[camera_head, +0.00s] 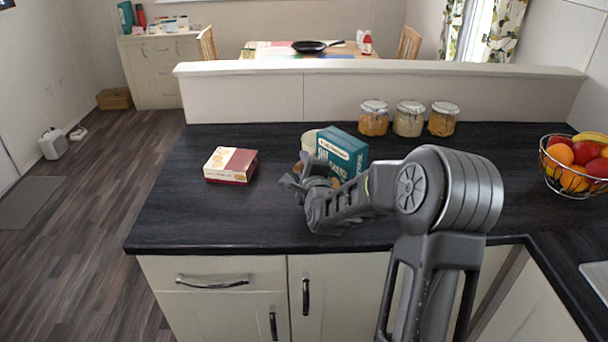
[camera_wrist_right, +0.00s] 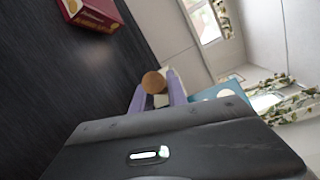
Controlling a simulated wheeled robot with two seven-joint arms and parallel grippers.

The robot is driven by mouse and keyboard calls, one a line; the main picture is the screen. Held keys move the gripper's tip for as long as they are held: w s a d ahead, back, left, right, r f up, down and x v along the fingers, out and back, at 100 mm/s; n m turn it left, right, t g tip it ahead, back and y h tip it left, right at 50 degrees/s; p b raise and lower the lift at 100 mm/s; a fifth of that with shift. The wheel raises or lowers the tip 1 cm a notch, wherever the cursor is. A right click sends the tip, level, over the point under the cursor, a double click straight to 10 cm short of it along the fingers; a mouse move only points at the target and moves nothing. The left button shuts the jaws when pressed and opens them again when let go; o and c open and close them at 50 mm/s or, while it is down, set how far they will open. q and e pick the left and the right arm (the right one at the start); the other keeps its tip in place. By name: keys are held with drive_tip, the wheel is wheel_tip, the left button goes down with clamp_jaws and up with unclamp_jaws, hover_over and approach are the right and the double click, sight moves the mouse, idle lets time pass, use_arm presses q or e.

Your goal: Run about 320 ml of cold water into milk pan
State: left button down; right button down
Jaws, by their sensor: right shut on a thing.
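A cream round pan, which looks like the milk pan (camera_head: 308,141), stands on the dark worktop, partly hidden behind a teal box and my right gripper. My right gripper (camera_head: 298,182) is low over the worktop in front of it. In the right wrist view a round brown wooden end, apparently the pan's handle (camera_wrist_right: 153,82), sits between the fingers of the right gripper (camera_wrist_right: 158,92), which is shut on it. The inside of the pan is hidden. My left gripper is in neither view. No tap shows.
A teal oat box (camera_head: 343,150) stands close to the right of the pan. A red and cream box (camera_head: 231,164) lies to the left. A fruit basket (camera_head: 575,168) is at right. The worktop's front left is clear.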

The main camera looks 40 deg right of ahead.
drive_tip(key=shift+f+p, duration=0.3)
drive_tip(key=shift+f, duration=1.55)
drive_tip(key=shift+f, duration=0.1)
drive_tip(key=c, duration=1.3)
unclamp_jaws()
